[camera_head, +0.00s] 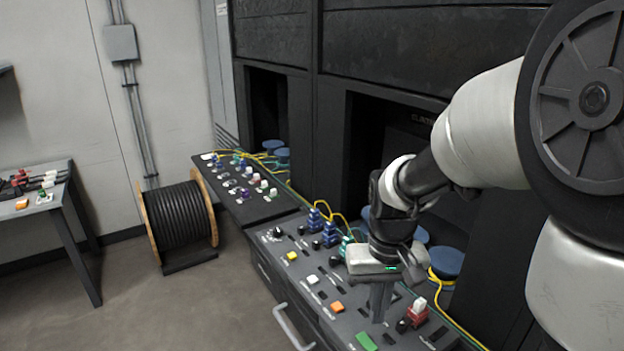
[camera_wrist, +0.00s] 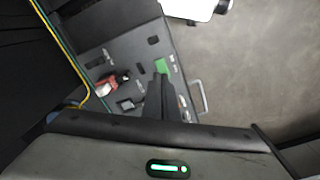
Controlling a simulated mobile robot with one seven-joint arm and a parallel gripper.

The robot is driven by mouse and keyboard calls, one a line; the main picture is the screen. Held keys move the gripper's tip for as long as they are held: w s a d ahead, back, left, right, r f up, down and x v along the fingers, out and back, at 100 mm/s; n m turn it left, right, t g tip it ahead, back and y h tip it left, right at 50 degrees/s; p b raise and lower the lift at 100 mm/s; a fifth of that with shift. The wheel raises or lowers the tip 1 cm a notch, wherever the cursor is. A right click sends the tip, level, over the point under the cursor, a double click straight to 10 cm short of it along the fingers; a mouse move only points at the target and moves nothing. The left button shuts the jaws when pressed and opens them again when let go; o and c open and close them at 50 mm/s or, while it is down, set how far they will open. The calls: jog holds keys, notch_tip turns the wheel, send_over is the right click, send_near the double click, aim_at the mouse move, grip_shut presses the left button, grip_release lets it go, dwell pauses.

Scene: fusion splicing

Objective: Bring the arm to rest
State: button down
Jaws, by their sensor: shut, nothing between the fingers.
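My gripper (camera_head: 379,303) is above the right part of the black control panel (camera_head: 262,240), pointing down with its fingers together and nothing between them. In the wrist view the closed fingers (camera_wrist: 163,88) show over the same panel (camera_wrist: 130,50), beside a green block (camera_wrist: 161,66). The green block also shows in the head view (camera_head: 366,341), just below the fingertips. I cannot tell whether the fingertips touch the panel. My arm reaches in from the right side of the head view.
A red and white piece (camera_head: 417,312) stands right of my gripper. Blue connectors (camera_head: 330,233) and yellow cables stand behind it. An orange block (camera_head: 337,307) lies to its left. A cable reel (camera_head: 180,216) and a side table (camera_head: 62,190) are farther left. Bare floor lies between.

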jog(key=s+r+t+p, duration=0.2)
jog(key=s+r, duration=0.3)
jog(key=r, duration=0.4)
jog(key=s+r+t+p, duration=0.2)
jog(key=s+r, duration=0.4)
jog(key=r, duration=0.3)
jog(key=shift+s+a+t, duration=0.25)
jog(key=shift+a+t, duration=0.05)
jog(key=shift+t, duration=0.3)
